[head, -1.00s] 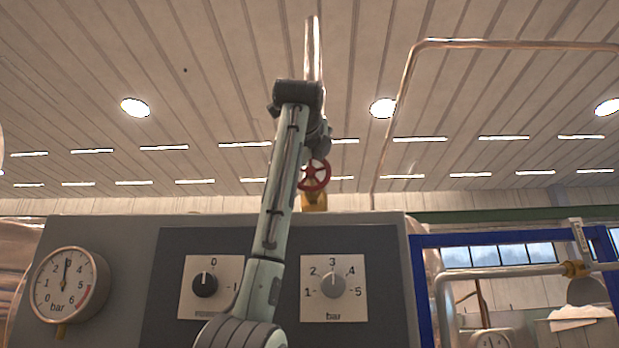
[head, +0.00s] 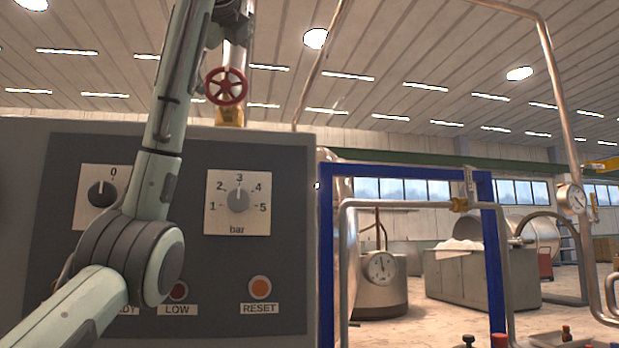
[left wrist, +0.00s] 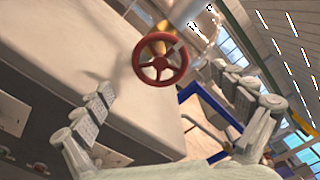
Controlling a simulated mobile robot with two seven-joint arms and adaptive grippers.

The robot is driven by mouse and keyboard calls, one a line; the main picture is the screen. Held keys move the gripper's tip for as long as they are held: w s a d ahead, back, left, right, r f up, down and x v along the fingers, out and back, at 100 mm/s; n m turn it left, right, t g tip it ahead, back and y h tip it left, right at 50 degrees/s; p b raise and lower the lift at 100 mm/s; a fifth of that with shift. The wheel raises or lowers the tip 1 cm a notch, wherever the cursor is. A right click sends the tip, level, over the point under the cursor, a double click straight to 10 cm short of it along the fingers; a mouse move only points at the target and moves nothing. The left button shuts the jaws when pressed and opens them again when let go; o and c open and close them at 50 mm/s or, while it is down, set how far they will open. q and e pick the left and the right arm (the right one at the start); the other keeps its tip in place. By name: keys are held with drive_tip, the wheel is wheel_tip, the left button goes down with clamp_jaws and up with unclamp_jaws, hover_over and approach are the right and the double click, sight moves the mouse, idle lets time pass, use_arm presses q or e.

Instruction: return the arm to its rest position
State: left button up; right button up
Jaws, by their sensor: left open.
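My left arm (head: 164,120) rises from the lower left of the head view, in front of the grey control panel, and runs out of the top edge. In the left wrist view my left gripper (left wrist: 162,80) is open, its two fingers spread apart. The red handwheel (left wrist: 160,59) appears between and beyond the fingertips, and nothing is held. In the head view the red handwheel (head: 226,86) stands on a brass valve above the panel, just right of the arm. My right gripper is in neither view.
The grey panel (head: 290,180) carries a bar selector knob (head: 238,198), another knob (head: 101,194) and an orange RESET button (head: 260,288). A blue frame (head: 326,260) with pipes stands to its right.

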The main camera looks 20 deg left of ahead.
sight(225, 92)
use_arm(q)
drive_tip(key=x, duration=1.1)
drive_tip(key=shift+w+a, duration=0.15)
drive_tip(key=shift+a, duration=0.05)
drive_tip(key=shift+n, duration=0.3)
